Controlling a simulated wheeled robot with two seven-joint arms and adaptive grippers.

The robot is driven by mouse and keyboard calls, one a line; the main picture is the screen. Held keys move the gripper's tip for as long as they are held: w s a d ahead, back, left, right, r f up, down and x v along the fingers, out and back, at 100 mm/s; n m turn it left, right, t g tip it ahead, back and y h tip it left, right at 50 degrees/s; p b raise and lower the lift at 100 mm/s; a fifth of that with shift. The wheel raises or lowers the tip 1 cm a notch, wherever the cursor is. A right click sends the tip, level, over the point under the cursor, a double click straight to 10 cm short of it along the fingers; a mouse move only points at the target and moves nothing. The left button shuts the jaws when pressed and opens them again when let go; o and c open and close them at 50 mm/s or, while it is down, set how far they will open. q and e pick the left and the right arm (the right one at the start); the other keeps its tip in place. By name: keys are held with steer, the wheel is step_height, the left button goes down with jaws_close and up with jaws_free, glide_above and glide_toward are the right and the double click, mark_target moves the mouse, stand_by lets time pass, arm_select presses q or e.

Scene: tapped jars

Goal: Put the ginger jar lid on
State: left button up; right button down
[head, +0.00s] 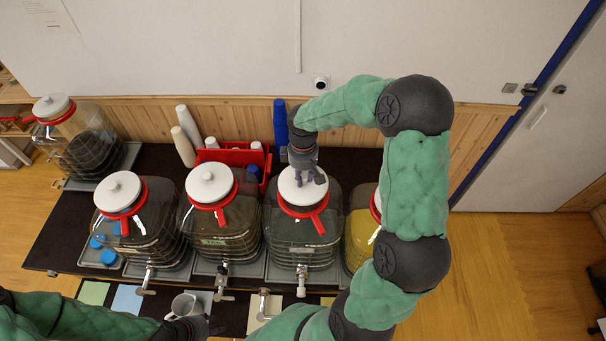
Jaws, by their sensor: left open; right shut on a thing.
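My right gripper (308,177), reached from above, is shut on the knob of a white lid (290,190). This lid lies at the mouth of the third jar (302,240) in the front row, inside its red collar (312,212). I cannot tell whether it is fully seated. No readable label shows which jar is ginger. My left gripper (195,325) is open at the bottom edge, beside a grey mug (184,305); its fingers are hard to make out.
Two lidded jars (140,225) (222,225) stand to the left. A yellow-filled jar (360,238) is partly hidden by my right arm. Another lidded jar (85,140) stands back left. A red caddy (235,158) and cups (188,125) are behind. Taps face the front.

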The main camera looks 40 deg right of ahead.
steer(key=shift+f, duration=0.45)
steer(key=shift+f+b, duration=0.95)
stand_by(0.4)
steer(key=c, duration=0.9)
jaws_free()
steer(key=shift+r, duration=0.1)
step_height(320, 180, up, 12)
steer(key=shift+f, duration=0.1)
